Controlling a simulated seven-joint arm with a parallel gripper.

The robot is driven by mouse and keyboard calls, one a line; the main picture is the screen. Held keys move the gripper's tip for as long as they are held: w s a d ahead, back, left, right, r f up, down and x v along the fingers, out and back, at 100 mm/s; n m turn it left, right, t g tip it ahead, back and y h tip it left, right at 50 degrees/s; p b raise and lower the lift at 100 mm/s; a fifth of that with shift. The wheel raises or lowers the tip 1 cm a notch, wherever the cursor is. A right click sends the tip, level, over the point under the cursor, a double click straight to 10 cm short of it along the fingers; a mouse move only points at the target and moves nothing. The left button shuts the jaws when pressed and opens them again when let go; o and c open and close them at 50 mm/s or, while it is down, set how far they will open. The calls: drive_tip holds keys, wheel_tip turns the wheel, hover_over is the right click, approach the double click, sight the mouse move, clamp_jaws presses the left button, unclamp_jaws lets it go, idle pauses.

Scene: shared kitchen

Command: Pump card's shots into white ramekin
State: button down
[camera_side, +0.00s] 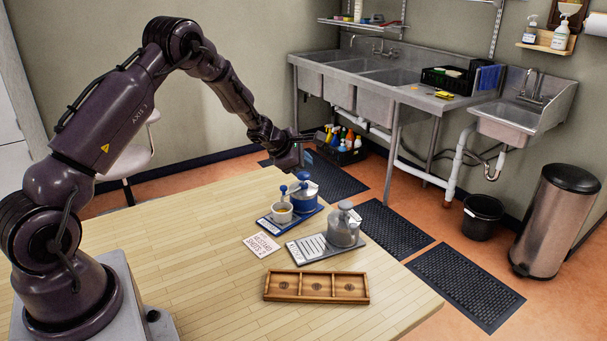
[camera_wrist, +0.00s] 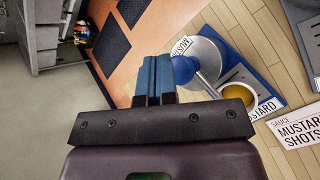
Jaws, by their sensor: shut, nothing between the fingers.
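The mustard pump (camera_side: 304,198) is a blue-bodied pot with a grey lid and blue knob on the blue tray (camera_side: 262,222). In the wrist view its knob (camera_wrist: 184,68) is just right of my fingers, and its lid (camera_wrist: 208,55) shows. The white ramekin (camera_side: 281,214) stands on the same tray beside the pump; yellow shows inside it in the wrist view (camera_wrist: 243,84). The card (camera_side: 262,244) lies flat, reading "Mustard shots 2" in the side view; the wrist view cuts off its number (camera_wrist: 300,132). My gripper (camera_side: 299,164) is shut and empty, above the pump.
A grey pump (camera_side: 344,230) stands on a grey tray (camera_side: 302,250) in front of the blue tray. A wooden holder (camera_side: 316,299) with three compartments lies nearer the front. The table's left part (camera_side: 190,260) is clear. The table's far edge is behind the pumps.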

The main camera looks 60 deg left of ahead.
sight(304, 176)
drive_tip(key=shift+r, duration=0.3)
wheel_tip(304, 176, up, 6)
drive_tip(key=shift+f, duration=0.1)
idle(0.6)
idle(0.5)
